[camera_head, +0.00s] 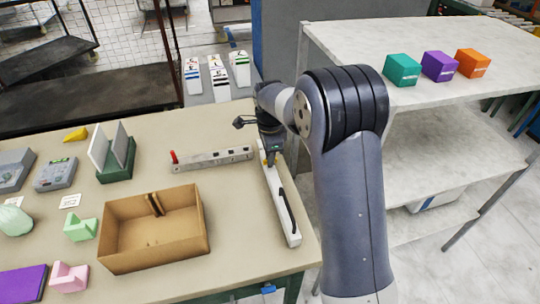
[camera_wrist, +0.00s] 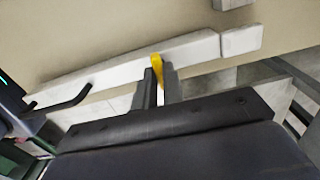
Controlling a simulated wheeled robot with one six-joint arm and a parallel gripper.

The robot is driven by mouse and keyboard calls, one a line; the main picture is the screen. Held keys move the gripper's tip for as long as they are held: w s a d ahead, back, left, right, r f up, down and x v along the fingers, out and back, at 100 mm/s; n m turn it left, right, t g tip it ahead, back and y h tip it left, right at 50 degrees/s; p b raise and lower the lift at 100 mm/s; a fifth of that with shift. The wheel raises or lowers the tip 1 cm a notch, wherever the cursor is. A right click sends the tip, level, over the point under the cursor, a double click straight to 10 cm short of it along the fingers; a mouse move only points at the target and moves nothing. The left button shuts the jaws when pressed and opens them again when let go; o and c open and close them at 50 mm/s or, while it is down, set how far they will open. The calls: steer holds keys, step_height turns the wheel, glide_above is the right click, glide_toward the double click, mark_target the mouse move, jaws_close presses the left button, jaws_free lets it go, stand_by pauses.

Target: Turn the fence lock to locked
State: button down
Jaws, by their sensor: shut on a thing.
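A long white bar (camera_head: 286,228) with a black handle (camera_head: 287,211) lies along the right side of the table. A small yellow lever (camera_wrist: 156,62), which looks like the fence lock, stands at this bar. My gripper (camera_head: 270,158) is at the bar's far end, pointing down. In the wrist view my gripper (camera_wrist: 160,76) is shut on the yellow lever, its dark fingers on either side. The white bar (camera_wrist: 120,68) passes behind the fingers there. The fingers hide the lever's lower part, and I cannot read its lock position.
A grey bar (camera_head: 225,158) with a red knob (camera_head: 174,156) lies to the left of my gripper. An open cardboard box (camera_head: 205,222) stands nearer. A green stand (camera_head: 116,172) is further left. A pale shelf (camera_head: 440,42) with three coloured boxes stands to the right.

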steer(key=c, duration=1.5)
jaws_free()
step_height(320, 180, up, 11)
steer(key=shift+f+b, duration=0.1)
steer(key=shift+b, duration=0.35)
step_height(320, 180, down, 11)
steer(key=shift+p, duration=0.5)
steer(key=shift+r, duration=0.2)
